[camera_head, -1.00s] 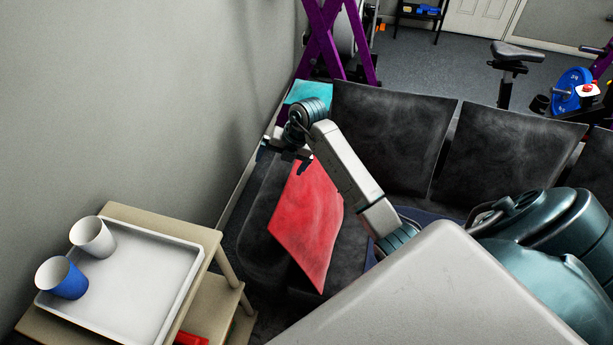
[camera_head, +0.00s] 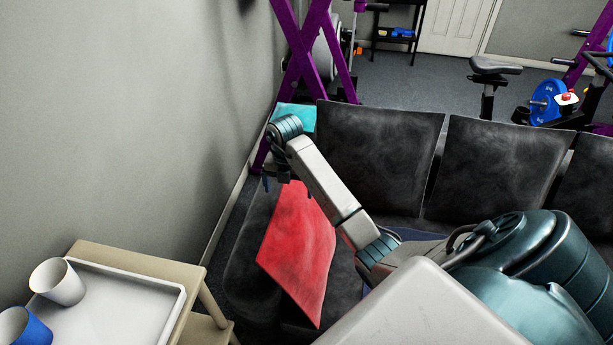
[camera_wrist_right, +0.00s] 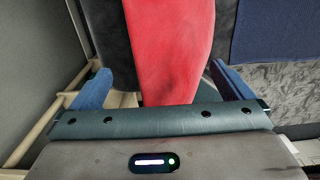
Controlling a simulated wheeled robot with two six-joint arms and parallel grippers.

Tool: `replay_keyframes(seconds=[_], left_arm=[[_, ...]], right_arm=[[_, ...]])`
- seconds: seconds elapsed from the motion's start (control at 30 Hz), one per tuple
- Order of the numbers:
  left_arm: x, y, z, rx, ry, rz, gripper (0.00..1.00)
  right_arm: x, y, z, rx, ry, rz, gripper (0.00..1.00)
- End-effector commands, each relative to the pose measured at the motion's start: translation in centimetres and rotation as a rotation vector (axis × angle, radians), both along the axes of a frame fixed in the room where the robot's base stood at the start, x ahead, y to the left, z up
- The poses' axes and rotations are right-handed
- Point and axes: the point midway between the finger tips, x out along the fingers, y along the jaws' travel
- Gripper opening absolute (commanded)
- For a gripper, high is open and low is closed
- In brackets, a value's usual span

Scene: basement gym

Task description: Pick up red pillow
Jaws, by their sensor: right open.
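The red pillow (camera_head: 298,250) lies tilted on the left seat of the black sofa (camera_head: 375,160) in the head view. My right gripper (camera_head: 287,190) is at the pillow's upper end, with my arm crossing in front of the sofa. In the right wrist view the red pillow (camera_wrist_right: 170,45) runs between the two blue fingers of my right gripper (camera_wrist_right: 165,88), which are spread wide. A gap shows on each side, and the gripper body hides the pillow's near end. My left gripper is not in view.
A small wooden table (camera_head: 135,255) with a white tray (camera_head: 115,310), a white cup (camera_head: 58,283) and a blue cup (camera_head: 22,328) stands at the lower left. A teal pillow (camera_head: 297,117) is at the sofa's left corner. The wall is close on the left.

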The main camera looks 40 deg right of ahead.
Motion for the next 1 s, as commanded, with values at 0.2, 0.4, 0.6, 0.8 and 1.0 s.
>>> replay_keyframes(seconds=[0.2,0.4,0.6,0.8,1.0], left_arm=[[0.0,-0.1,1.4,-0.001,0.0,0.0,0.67],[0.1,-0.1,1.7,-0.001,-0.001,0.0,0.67],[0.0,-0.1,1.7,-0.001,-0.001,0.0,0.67],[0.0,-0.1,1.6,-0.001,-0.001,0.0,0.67],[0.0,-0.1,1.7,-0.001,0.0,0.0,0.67]], right_arm=[[-0.4,-0.2,-2.4,0.002,0.006,-0.001,1.0],[-0.3,-0.2,-4.8,0.001,0.002,0.001,1.0],[-0.3,-0.2,-5.0,0.0,0.0,0.001,1.0],[-0.3,-0.2,-5.0,0.001,-0.001,0.001,0.69],[-0.2,-0.3,-4.9,0.0,-0.001,0.001,0.31]])
